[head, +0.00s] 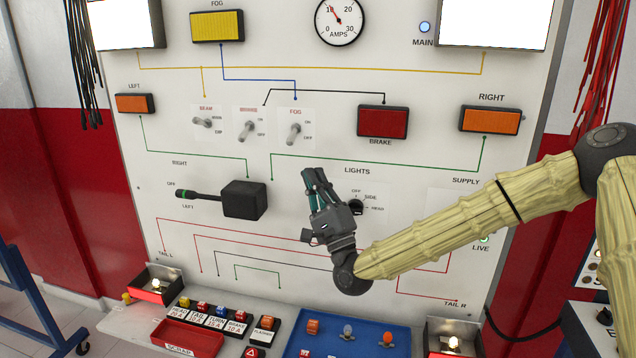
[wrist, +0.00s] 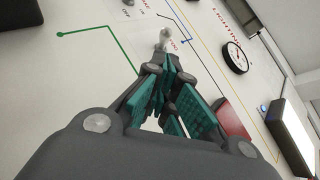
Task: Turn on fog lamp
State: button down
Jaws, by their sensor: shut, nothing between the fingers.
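The fog switch (head: 294,132) is a small silver toggle on the white panel, under a red FOG label, with ON and OFF marks at its right. I cannot tell surely which way its lever is set. The yellow fog lamp (head: 217,26) is at the top left, with no clear glow. My gripper (head: 314,174) is shut and empty, below and slightly right of the fog switch, with a gap in the picture between them. In the wrist view, a toggle (wrist: 165,37), likely the fog switch, stands just beyond my closed fingertips (wrist: 157,68). I cannot tell whether they touch.
Two similar toggles, beam (head: 206,122) and the middle one (head: 247,130), sit left of the fog switch. A black stalk box (head: 244,199) is at lower left and the lights knob (head: 356,206) right of my gripper. The brake lamp (head: 383,122) is right. Trays stand below.

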aim_at(304, 156)
jog(key=shift+p+x, duration=0.9)
jog(key=shift+x, duration=2.1)
jog(key=shift+a, duration=0.15)
